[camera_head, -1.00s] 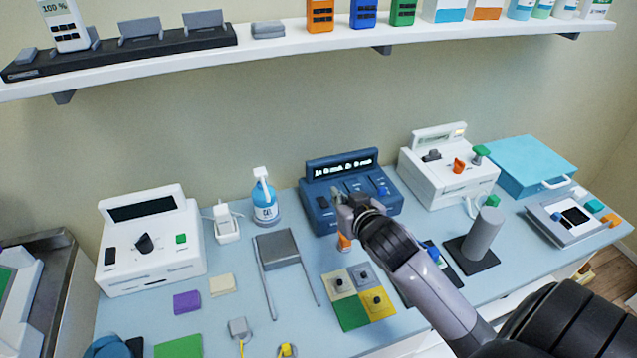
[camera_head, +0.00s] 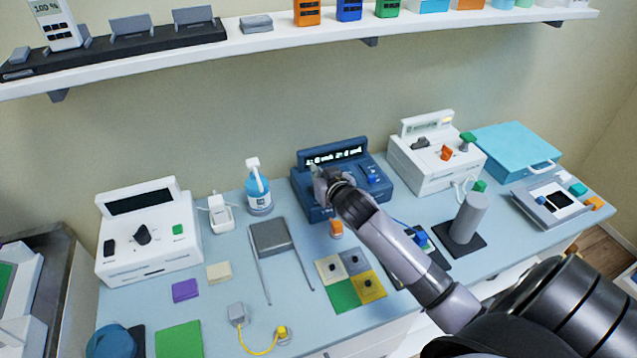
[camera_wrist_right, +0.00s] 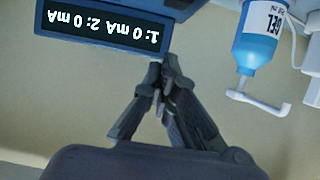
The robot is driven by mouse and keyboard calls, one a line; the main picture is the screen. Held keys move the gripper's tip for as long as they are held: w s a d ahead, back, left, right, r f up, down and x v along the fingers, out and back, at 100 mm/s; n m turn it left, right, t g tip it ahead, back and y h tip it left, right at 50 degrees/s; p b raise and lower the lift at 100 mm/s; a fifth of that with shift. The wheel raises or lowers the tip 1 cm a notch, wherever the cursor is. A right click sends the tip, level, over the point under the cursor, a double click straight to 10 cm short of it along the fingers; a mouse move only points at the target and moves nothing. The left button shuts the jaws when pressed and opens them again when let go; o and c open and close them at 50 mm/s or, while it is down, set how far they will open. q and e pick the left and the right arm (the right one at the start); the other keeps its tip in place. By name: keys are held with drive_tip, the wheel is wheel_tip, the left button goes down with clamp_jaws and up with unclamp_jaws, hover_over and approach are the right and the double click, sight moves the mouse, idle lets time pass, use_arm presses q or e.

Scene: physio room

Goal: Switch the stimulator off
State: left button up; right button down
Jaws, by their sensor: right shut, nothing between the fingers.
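The stimulator (camera_head: 352,179) is a dark blue box with a raised, lit display, standing at the back of the table. In the right wrist view its display (camera_wrist_right: 103,28) shows upside down and reads "1: 0 mA 2: 0 mA". A blue knob (camera_head: 373,176) is on the right of its top. My right gripper (camera_head: 318,175) is shut and empty over the left part of the stimulator, hiding controls there. In the right wrist view its fingertips (camera_wrist_right: 166,68) are together by the display's edge; I cannot tell whether they touch it. My left gripper is not in view.
A blue gel bottle (camera_head: 258,190) stands left of the stimulator. A white device (camera_head: 440,165) stands close on the right and another white device (camera_head: 150,245) at the left. An orange-capped item (camera_head: 336,229) is in front. A shelf (camera_head: 280,38) runs above.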

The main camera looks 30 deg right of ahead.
wheel_tip(320, 180, down, 2)
drive_tip(key=shift+w+f+p, duration=0.1)
drive_tip(key=shift+f+p, duration=0.15)
drive_tip(key=shift+p, duration=0.05)
drive_tip(key=shift+s+f, duration=0.2)
drive_tip(key=shift+f, duration=0.6)
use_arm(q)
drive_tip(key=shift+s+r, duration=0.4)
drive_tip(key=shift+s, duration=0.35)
